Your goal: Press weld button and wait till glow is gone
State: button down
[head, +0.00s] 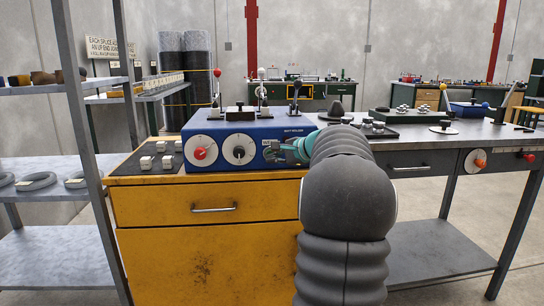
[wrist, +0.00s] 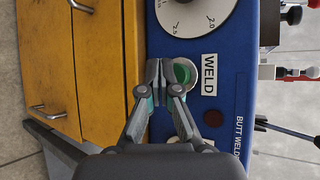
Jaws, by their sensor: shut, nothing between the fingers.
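The blue butt welder (head: 215,170) stands on the yellow cabinet in the head view and fills the middle of the wrist view (wrist: 238,60). In the wrist view its round green button (wrist: 185,72) in a pale ring sits beside the WELD label (wrist: 209,74). My gripper (wrist: 158,70) is shut and empty, its fingertips over the panel right beside the button, partly covering it. I cannot tell whether they touch it. In the head view my gripper (head: 272,152) is at the welder's front right. A round dark red spot (wrist: 213,118) on the panel shows no glow.
The welder carries a dial with a red knob (head: 200,153), another dial (head: 238,150) and upright levers on top. The yellow cabinet (head: 210,255) is below. A grey workbench (head: 440,140) with small parts is at the right, and a grey shelf rack (head: 85,150) at the left.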

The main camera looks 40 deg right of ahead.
jog(key=shift+w+d, duration=0.2)
jog(key=shift+w, duration=0.25)
jog(key=shift+w+d, duration=0.25)
jog(key=shift+w, duration=0.15)
dwell(0.9)
jog(key=shift+s, duration=0.1)
dwell(0.3)
jog(key=shift+s+a+b, duration=0.45)
jog(key=shift+s+b, duration=0.15)
jog(key=shift+s, duration=0.1)
jog(key=shift+s+a+b, duration=0.45)
jog(key=shift+s, duration=0.25)
jog(key=shift+s+a+b, duration=0.45)
jog(key=shift+s+b, duration=0.05)
jog(key=shift+s, duration=0.2)
jog(key=shift+s+a+b, duration=0.45)
jog(key=shift+s, duration=0.25)
